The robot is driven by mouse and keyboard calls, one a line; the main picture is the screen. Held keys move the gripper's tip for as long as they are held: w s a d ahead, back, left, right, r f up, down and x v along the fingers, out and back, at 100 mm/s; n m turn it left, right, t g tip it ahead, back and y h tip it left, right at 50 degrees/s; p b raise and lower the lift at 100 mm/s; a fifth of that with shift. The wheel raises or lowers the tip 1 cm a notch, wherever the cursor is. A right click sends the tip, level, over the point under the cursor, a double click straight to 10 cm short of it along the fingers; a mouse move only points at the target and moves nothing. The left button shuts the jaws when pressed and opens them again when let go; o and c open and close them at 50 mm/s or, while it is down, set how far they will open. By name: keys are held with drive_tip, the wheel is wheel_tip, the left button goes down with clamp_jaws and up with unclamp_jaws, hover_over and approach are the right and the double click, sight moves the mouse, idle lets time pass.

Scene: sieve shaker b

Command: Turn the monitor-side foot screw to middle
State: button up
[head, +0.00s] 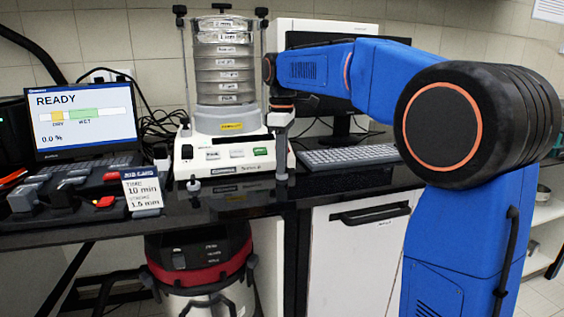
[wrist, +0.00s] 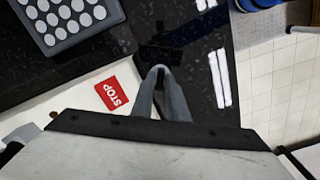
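The sieve shaker (head: 225,150) stands on the black bench with its stack of clear sieves clamped on top. Its left front foot (head: 193,184) shows as a small pale piece below the base. My gripper (head: 281,168) points down at the right front corner of the base, on the side of the desktop monitor (head: 345,100). The foot screw there is mostly hidden by my gripper. In the wrist view my grey fingers (wrist: 160,76) lie close together with a narrow dark gap. I cannot tell whether they touch the screw. The red STOP label (wrist: 112,93) lies left of them.
A keyboard (head: 350,155) lies to the right of the shaker. A READY screen (head: 85,118) and a job card (head: 142,189) stand to the left. The bench front edge is close to my gripper. A vacuum cleaner (head: 203,262) stands below.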

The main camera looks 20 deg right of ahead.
clamp_jaws()
drive_tip(key=shift+m, duration=0.4)
drive_tip(key=m, duration=0.4)
drive_tip(key=shift+m, duration=0.3)
drive_tip(key=m, duration=0.6)
drive_tip(key=shift+m, duration=0.4)
drive_tip(key=shift+o, duration=1.2)
unclamp_jaws()
